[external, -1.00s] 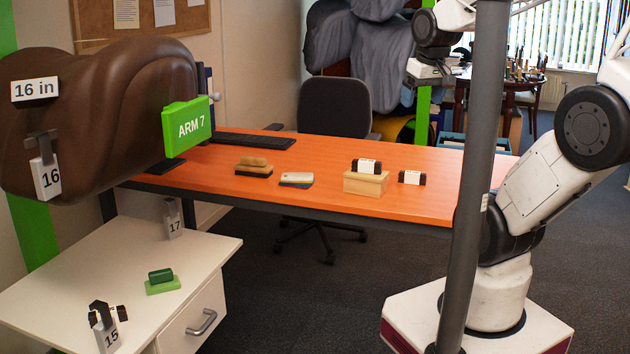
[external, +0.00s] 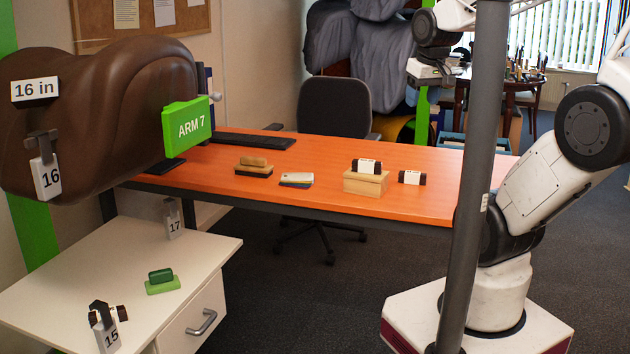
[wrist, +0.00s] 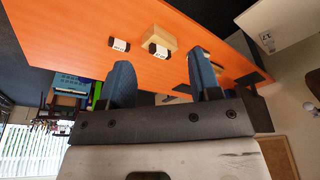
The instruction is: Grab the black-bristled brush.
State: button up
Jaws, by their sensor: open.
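The brush with a tan wooden top and a dark underside (external: 254,167) lies on the orange desk, left of centre in the external view. I take its dark underside for black bristles. I cannot make it out clearly in the wrist view, where my fingers cover part of the desk. My gripper (wrist: 162,75) is open, with its two blue-grey fingers wide apart and nothing between them. In the external view my gripper is high at the upper right, above and beyond the desk, well apart from the brush.
A green brush (external: 162,281) sits on the white cabinet. A brown saddle (external: 110,110) overhangs the left.

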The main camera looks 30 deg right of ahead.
jog(key=shift+w, duration=0.1)
jog(key=m+t+y, duration=0.7)
jog(key=m+y, duration=0.3)
jog(key=m, duration=1.7)
send_over(267, 167)
jog(key=s+d, duration=0.2)
notch_tip(267, 167, down, 29)
jog(key=shift+f, duration=0.15)
jog(key=shift+x, duration=1.25)
jog(key=shift+w+a, duration=0.1)
